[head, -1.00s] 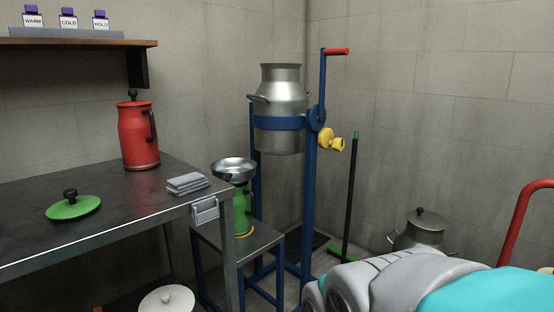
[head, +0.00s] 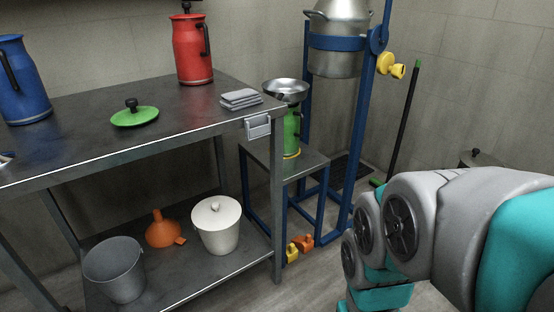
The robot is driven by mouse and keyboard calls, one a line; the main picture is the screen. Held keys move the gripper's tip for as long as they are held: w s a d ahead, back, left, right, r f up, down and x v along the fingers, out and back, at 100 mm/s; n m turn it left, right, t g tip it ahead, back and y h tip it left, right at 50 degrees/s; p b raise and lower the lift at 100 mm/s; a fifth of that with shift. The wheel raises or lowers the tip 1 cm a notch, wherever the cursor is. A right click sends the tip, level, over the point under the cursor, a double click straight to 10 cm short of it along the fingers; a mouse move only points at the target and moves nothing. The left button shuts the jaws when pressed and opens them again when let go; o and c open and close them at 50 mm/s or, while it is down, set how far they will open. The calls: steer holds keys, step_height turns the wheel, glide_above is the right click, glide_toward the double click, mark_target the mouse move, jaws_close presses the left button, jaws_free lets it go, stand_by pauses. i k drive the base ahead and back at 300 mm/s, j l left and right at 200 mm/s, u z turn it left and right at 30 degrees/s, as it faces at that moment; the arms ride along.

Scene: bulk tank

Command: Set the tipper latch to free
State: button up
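The tipper is a blue frame (head: 360,130) at the back, with a metal milk can (head: 336,50) held upright in its blue band. A yellow knob (head: 390,66), likely the latch, sits on the frame's right side below a round blue plate (head: 378,39). I cannot read its setting. The upper part of the frame is cut off by the top edge. My arm shows at the lower right, well in front of the tipper, and my gripper is out of view.
A metal table (head: 88,108) fills the left, with a red can (head: 192,48), green lid (head: 135,116) and cloths (head: 241,98). A green can (head: 291,133) with a strainer bowl (head: 286,91) stands on a low stand (head: 309,163). A green-tipped pole (head: 404,120) leans at right.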

mark_target(398, 71)
steer(key=i+l+z, duration=0.1)
steer(key=i+z, duration=0.65)
steer(key=i+j, duration=0.05)
